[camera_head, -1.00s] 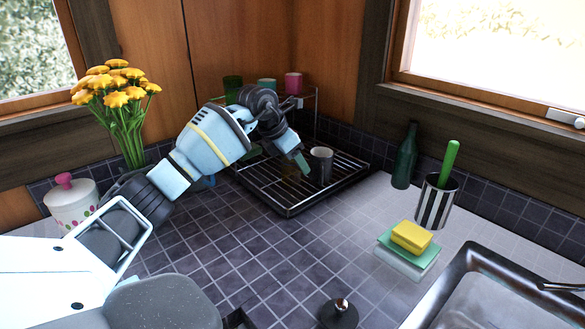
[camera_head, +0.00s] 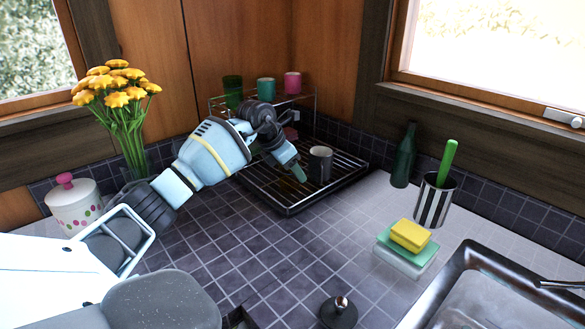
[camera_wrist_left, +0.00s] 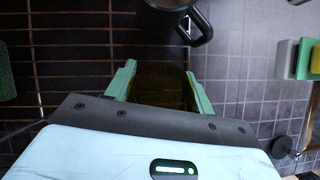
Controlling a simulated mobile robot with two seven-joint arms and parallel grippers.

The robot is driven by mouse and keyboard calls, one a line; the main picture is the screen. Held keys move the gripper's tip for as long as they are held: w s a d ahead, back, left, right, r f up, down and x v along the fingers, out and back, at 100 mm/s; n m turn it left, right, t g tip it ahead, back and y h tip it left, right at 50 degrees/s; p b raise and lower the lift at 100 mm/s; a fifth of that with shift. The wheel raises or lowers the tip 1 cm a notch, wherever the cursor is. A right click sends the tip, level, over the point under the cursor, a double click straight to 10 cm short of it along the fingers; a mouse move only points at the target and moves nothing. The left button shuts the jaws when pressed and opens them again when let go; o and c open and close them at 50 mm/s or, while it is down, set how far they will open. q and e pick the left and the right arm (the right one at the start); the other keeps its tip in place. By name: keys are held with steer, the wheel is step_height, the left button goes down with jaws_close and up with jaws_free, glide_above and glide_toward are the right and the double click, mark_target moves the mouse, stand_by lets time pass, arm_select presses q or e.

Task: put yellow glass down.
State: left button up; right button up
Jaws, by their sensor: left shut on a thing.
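My left gripper (camera_head: 297,172) hangs low over the dish rack (camera_head: 292,211), just left of a grey mug. In the left wrist view its green fingers (camera_wrist_left: 159,88) are shut on the yellow glass (camera_wrist_left: 158,86), which looks dark and see-through between them. In the head view the glass is hidden or too dark to make out. I cannot tell whether its base touches the rack. My right gripper is in neither view.
The grey mug (camera_head: 320,164) stands on the rack close by; its handle (camera_wrist_left: 201,25) shows near the glass. Several cups, including a pink one (camera_head: 292,82), stand on the upper shelf. A green bottle (camera_head: 404,157) and flowers (camera_head: 116,90) flank the rack.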

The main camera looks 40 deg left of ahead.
arm_select(q)
steer(key=shift+f, duration=0.15)
steer(key=o, duration=1.1)
steer(key=shift+o, duration=0.2)
steer(key=shift+r, duration=0.4)
steer(key=v, duration=1.1)
steer(key=shift+s+r, duration=0.25)
steer(key=shift+f, duration=0.1)
